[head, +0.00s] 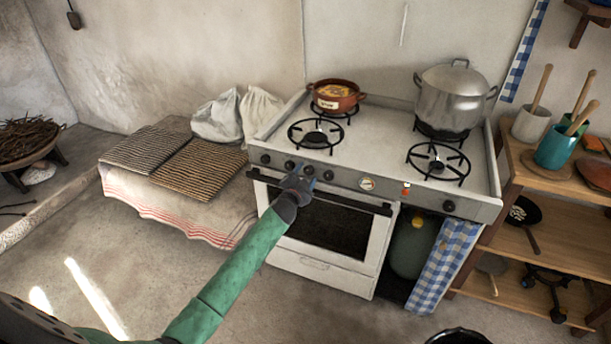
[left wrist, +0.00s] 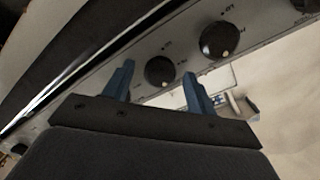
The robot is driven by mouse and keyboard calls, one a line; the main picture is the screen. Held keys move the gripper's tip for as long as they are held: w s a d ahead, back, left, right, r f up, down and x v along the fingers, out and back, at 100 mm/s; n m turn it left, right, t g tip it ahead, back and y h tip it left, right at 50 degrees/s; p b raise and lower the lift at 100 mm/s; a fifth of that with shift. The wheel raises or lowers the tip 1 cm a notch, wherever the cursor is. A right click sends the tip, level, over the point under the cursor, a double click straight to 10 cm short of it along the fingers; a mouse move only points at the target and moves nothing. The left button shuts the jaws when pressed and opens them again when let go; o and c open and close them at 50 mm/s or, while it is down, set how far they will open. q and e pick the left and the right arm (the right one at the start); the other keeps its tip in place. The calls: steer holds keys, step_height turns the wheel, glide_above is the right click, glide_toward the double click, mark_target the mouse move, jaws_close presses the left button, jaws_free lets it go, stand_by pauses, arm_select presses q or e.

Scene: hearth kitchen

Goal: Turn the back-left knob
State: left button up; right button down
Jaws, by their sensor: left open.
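The white stove (head: 385,130) has a row of dark knobs on its front panel, with several at the left and one knob (head: 448,206) at the right. I cannot read which one is marked back-left. My left gripper (head: 299,177) is in front of the left group, its blue fingers open. In the left wrist view one black knob (left wrist: 160,71) with a pale mark shows between the fingertips (left wrist: 158,69); I cannot tell whether they touch it. A second knob (left wrist: 220,38) is just to its right. My right gripper is not in view.
A dark oven handle (head: 340,196) runs just below the knobs. A brown pot of food (head: 336,104) sits on the back-left burner and a lidded steel pot (head: 452,100) on the back-right one. The front burners are bare. Wooden shelves (head: 540,250) stand at the right.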

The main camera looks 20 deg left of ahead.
arm_select(q)
steer(key=c, duration=1)
